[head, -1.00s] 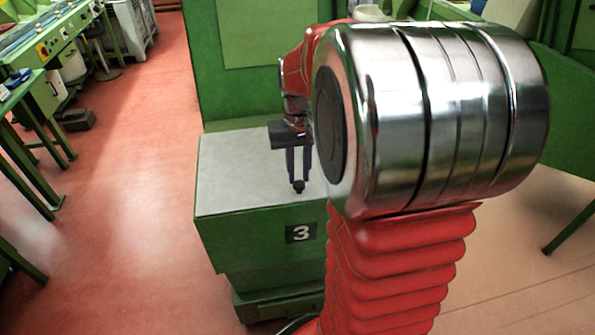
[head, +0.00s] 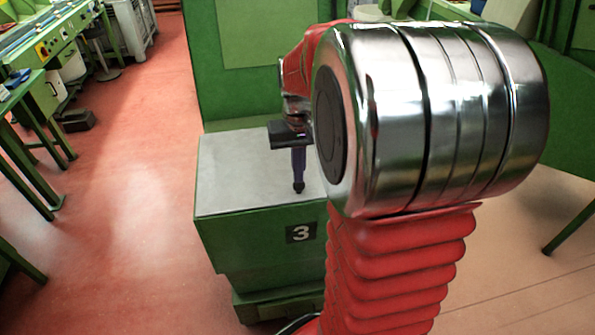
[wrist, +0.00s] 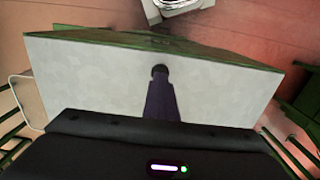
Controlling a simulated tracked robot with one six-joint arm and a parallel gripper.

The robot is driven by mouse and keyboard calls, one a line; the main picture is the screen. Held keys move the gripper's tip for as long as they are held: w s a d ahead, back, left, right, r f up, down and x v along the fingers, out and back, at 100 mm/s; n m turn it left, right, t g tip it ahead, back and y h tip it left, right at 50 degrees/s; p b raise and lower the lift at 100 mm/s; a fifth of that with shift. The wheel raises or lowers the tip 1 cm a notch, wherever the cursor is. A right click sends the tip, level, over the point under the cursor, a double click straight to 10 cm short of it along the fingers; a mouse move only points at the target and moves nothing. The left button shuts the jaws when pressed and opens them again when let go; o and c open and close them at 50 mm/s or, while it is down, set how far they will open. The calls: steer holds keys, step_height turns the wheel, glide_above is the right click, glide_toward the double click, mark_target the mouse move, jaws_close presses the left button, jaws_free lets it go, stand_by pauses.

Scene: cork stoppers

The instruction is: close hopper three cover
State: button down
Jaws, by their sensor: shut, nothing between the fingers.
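The right part of the cover is hidden behind my arm in the head view. The cover fills the middle of the wrist view (wrist: 95,80). My gripper (head: 298,186) is shut and points down over the cover near its front edge.
A tall green cabinet (head: 245,60) stands behind the hopper. Open red floor (head: 130,220) lies to the left, with green workbenches (head: 35,110) beyond. A green table leg (head: 568,232) is at the right.

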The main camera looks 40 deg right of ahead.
steer(key=c, duration=1.5)
jaws_free()
steer(key=shift+o, duration=0.2)
step_height(320, 180, up, 14)
steer(key=shift+f, duration=0.15)
